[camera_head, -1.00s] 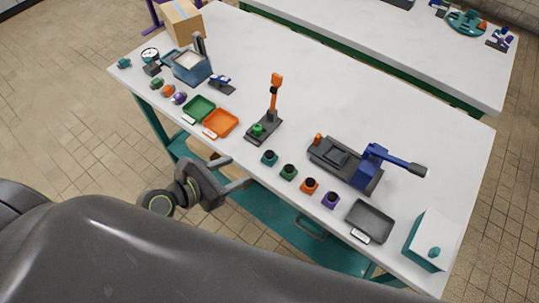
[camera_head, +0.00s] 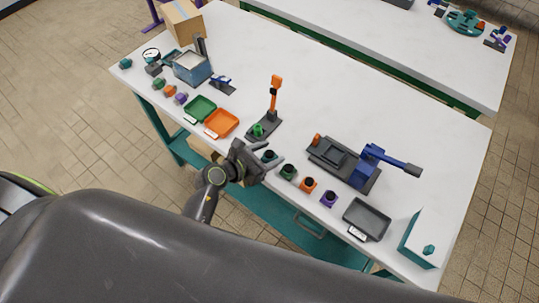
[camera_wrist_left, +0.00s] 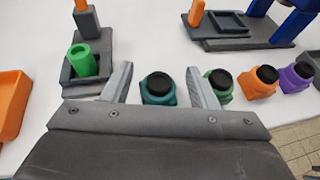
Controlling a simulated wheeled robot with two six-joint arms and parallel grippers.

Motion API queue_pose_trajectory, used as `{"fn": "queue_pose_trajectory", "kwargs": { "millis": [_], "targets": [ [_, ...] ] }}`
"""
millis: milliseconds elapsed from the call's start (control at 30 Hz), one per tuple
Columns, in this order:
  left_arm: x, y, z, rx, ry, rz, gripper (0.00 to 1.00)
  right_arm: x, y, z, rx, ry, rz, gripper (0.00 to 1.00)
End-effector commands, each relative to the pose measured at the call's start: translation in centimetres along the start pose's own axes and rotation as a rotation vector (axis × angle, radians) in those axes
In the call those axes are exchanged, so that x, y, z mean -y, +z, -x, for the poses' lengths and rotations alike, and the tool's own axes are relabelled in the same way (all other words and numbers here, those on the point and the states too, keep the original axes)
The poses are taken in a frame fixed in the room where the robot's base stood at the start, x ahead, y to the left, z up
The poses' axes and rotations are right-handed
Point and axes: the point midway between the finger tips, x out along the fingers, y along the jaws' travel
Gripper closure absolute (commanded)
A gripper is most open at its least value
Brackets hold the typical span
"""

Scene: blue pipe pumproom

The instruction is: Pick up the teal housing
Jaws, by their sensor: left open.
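The teal housing (camera_wrist_left: 157,90) is a small rounded block with a black round top, standing on the white table. In the left wrist view it shows just ahead of my left gripper (camera_wrist_left: 160,82), between the two grey fingers, with a gap on each side. In the head view the teal housing (camera_head: 269,156) is partly hidden by my left gripper (camera_head: 267,154), which is at the table's front edge and open with nothing held. Whether the fingers are level with the housing is hard to tell. My right gripper does not show.
A green housing (camera_wrist_left: 218,80) stands close to the right finger, then an orange one (camera_wrist_left: 259,82) and a purple one (camera_wrist_left: 296,77). A grey press stand with a green part (camera_wrist_left: 82,62) is close on the left. A blue-handled press (camera_head: 345,165) stands behind to the right.

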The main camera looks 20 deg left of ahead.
Motion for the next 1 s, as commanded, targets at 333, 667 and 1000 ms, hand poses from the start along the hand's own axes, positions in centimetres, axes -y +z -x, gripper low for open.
{"fn": "queue_pose_trajectory", "kwargs": {
  "millis": [333,667,1000],
  "targets": [
    [0.0,0.0,-2.5,0.0,-0.001,0.001,0.47,0.3,0.0,0.2,0.0,-0.004,-0.002,0.56],
    [0.0,0.0,-2.4,0.0,0.0,0.001,0.69,0.3,0.0,0.2,0.0,-0.004,-0.002,0.56],
    [-0.1,0.0,-2.4,0.001,0.0,0.001,0.94,0.3,0.0,0.2,0.0,-0.004,-0.002,0.56]
  ]
}}
